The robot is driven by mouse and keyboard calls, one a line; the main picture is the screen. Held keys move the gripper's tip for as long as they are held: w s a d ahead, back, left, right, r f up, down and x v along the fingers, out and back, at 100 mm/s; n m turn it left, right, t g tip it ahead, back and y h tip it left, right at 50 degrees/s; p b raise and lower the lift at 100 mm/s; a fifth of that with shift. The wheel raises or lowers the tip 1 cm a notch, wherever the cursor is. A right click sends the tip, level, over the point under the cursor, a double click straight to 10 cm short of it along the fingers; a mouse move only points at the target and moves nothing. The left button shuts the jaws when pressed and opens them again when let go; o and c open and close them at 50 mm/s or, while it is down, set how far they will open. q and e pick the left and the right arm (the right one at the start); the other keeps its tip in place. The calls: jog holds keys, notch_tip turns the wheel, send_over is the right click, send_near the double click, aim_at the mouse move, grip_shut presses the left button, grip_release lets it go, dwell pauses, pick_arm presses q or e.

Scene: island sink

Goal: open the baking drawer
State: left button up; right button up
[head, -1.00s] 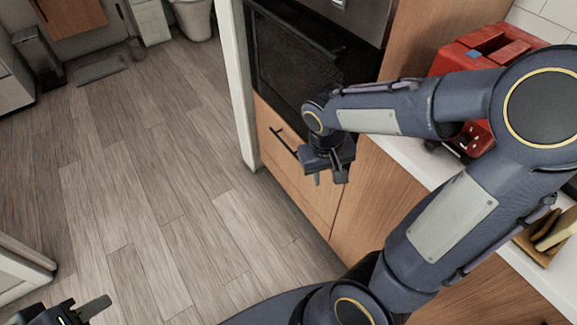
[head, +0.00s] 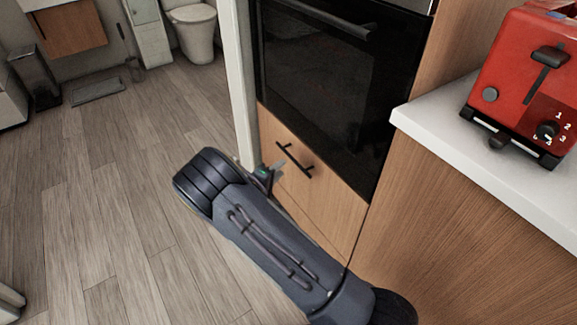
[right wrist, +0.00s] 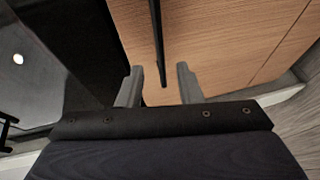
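The baking drawer (head: 328,208) is the light wood front below the black oven, and it looks shut. Its black bar handle (head: 296,160) shows in the head view, just right of my right gripper (head: 270,176). In the right wrist view, my right gripper (right wrist: 158,84) has its two grey fingers apart. The dark handle (right wrist: 157,40) lies in line with the gap between them, its near end at the fingertips. Neither finger is seen pressing on it. My forearm covers the drawer's lower left part. My left gripper is out of view.
The black oven (head: 325,95) is above the drawer. A white counter (head: 440,115) with a red toaster (head: 520,75) juts out on the right. A pale wall end (head: 238,90) stands left of the drawer. The wooden floor (head: 110,205) at left is clear.

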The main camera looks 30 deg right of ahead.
jog(key=x, duration=0.6)
jog(key=shift+b, duration=0.4)
jog(key=shift+s+d, duration=0.1)
jog(key=shift+c, duration=0.4)
grip_shut()
